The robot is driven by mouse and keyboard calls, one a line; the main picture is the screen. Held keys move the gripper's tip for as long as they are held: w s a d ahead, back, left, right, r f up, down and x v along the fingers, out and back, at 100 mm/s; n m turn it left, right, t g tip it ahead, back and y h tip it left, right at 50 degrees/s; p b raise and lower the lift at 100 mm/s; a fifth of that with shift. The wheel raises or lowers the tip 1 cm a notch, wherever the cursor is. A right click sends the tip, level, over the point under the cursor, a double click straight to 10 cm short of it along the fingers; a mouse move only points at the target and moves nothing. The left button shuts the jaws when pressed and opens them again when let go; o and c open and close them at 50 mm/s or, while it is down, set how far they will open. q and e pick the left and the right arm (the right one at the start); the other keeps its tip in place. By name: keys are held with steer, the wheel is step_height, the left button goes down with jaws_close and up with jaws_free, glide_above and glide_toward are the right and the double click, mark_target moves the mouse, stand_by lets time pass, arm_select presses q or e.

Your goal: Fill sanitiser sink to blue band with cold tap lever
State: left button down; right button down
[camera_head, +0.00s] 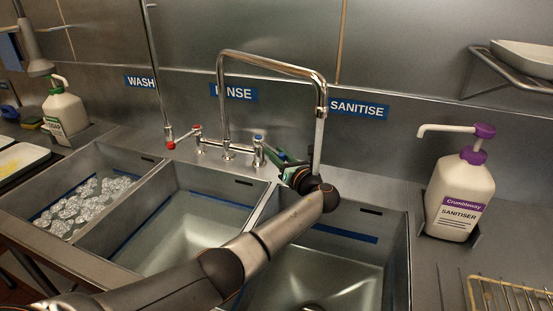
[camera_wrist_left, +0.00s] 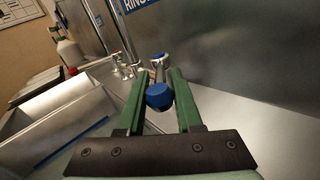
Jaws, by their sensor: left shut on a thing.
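The sanitise sink (camera_head: 398,262) is at the lower middle right, with a blue band (camera_head: 345,233) along its back wall. My arm hides its left part, and I cannot tell the water level. The swivel spout (camera_head: 321,100) ends over this sink, and a pale vertical streak like running water (camera_head: 318,150) hangs below it. My left gripper (camera_head: 282,160) is at the cold tap lever, behind the sinks. In the left wrist view, the blue-ended cold tap lever (camera_wrist_left: 159,95) sits between the green fingers, and my left gripper (camera_wrist_left: 160,100) is shut on it. My right gripper is not in view.
The red-marked hot lever (camera_head: 171,143) is left of the cold one. The rinse sink (camera_head: 180,195) and wash sink (camera_head: 85,190) with suds lie left. A sanitiser pump bottle (camera_head: 460,195) stands right, near a wire rack (camera_head: 510,295). A wall shelf (camera_head: 515,75) juts out above.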

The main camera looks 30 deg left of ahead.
arm_select(q)
steer(key=shift+w, duration=0.15)
stand_by(0.3)
steer(key=c, duration=0.8)
jaws_free()
steer(key=shift+c, duration=0.2)
steer(key=v, duration=1.2)
steer(key=shift+d+p, duration=0.3)
steer(key=shift+d, duration=0.05)
